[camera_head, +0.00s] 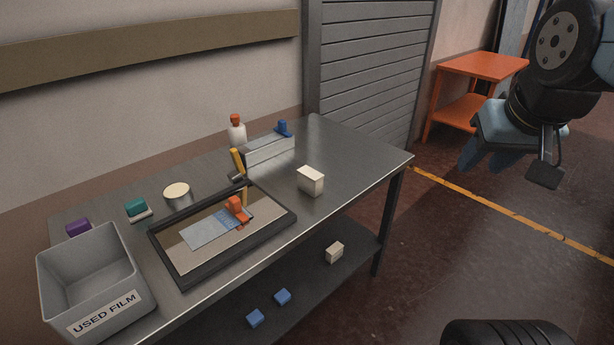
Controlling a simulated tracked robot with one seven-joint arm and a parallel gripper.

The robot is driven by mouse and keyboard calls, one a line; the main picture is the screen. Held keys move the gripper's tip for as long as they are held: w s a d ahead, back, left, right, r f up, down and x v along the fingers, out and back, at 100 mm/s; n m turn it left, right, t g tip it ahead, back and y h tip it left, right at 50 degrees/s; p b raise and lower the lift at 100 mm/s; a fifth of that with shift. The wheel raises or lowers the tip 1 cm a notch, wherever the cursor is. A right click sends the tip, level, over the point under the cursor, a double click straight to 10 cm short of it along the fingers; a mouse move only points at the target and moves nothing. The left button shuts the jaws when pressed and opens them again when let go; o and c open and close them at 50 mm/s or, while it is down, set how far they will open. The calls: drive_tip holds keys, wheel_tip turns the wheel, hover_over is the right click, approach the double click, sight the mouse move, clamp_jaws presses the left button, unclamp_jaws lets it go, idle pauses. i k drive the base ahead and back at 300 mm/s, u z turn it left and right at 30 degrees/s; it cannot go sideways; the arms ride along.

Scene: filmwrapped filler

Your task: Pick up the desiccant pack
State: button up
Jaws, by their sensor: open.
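No label names the desiccant pack, so I cannot say for sure which thing it is. A flat pale pack with a blue patterned part (203,233) lies in the black-rimmed tray (176,278) on the steel table. An orange piece (238,208) sits at its right end and covers part of it. A small white box (311,180) stands on the table right of the tray. My gripper (484,160) is at the upper right, open, apart from the table and everything on it.
On the steel table (345,150) stand a grey bin marked USED FILM (66,268), a round tin (177,194), a white bottle (237,133), a grey box (268,150) and a yellow-handled tool (238,163). The table's right end is clear. An orange stand (487,66) is behind.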

sight(310, 182)
drive_tip(key=u, duration=0.05)
drive_tip(key=i, duration=0.85)
drive_tip(key=z, duration=0.1)
